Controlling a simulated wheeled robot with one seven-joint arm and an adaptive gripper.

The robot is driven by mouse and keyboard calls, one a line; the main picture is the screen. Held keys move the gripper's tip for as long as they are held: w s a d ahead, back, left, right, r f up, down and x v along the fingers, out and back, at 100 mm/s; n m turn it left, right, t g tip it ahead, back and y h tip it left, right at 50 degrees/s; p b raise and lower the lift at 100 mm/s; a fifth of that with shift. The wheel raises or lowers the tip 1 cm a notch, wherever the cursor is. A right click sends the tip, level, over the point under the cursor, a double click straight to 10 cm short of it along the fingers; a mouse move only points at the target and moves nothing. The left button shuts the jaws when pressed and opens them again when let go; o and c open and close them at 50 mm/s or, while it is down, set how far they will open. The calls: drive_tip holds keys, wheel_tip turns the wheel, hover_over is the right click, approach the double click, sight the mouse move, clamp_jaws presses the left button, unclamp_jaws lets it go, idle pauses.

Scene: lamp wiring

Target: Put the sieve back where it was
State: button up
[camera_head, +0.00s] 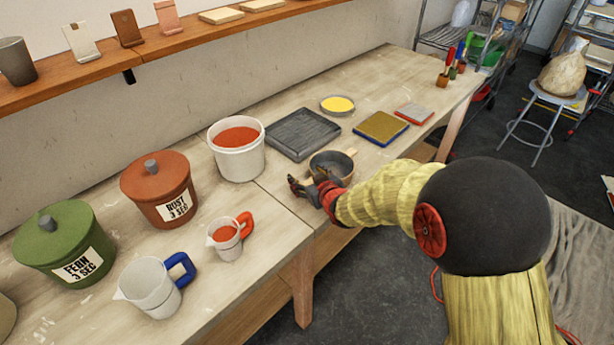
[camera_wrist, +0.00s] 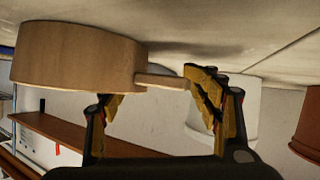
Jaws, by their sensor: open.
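The sieve (camera_head: 332,164) is a round, shallow vessel with a dark inside, near the bench's front edge. In the wrist view, which is upside down, its tan curved side (camera_wrist: 75,58) and a short handle (camera_wrist: 163,82) show. The sieve looks upright and at bench level, but I cannot tell if it rests fully on the bench. My gripper (camera_head: 312,188) is at the sieve's near left side. In the wrist view my gripper (camera_wrist: 155,100) has its fingers apart, with the handle reaching toward the gap between them. Part of the sieve is hidden behind my gripper and wrist.
A white bucket of red glaze (camera_head: 237,150) and a dark grey tray (camera_head: 302,133) stand behind. A small red-handled jug (camera_head: 229,238), a blue-handled jug (camera_head: 157,285) and rust (camera_head: 160,190) and green (camera_head: 65,240) canisters stand left. A yellow-and-blue pad (camera_head: 381,128) lies right.

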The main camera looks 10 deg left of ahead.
drive_tip(key=shift+r, duration=0.2)
drive_tip(key=shift+s+d+r+p, duration=0.1)
drive_tip(key=shift+s+r+p, duration=0.1)
drive_tip(key=shift+s+p, duration=0.1)
drive_tip(key=p+v, duration=0.3)
drive_tip(key=v, duration=0.8)
drive_tip(key=shift+s, duration=0.1)
drive_tip(key=s+d+r+m+g+h, duration=0.1)
drive_tip(key=s+d+r+m+h, duration=0.15)
drive_tip(key=s+d+r, duration=0.4)
drive_tip(key=s+d+r+m+g+h, duration=0.1)
drive_tip(key=s+d+r+m+h, duration=0.2)
drive_tip(key=d, duration=0.7)
drive_tip(key=s+d+r+m+g, duration=0.1)
drive_tip(key=s+d+r+g, duration=0.1)
drive_tip(key=s, duration=0.7)
drive_tip(key=s+d+r+m+g, duration=0.1)
drive_tip(key=s+d+r, duration=0.1)
drive_tip(key=s, duration=0.8)
drive_tip(key=shift+s+d+g+h, duration=0.35)
drive_tip(key=shift+d+g, duration=0.05)
drive_tip(key=shift+d, duration=0.25)
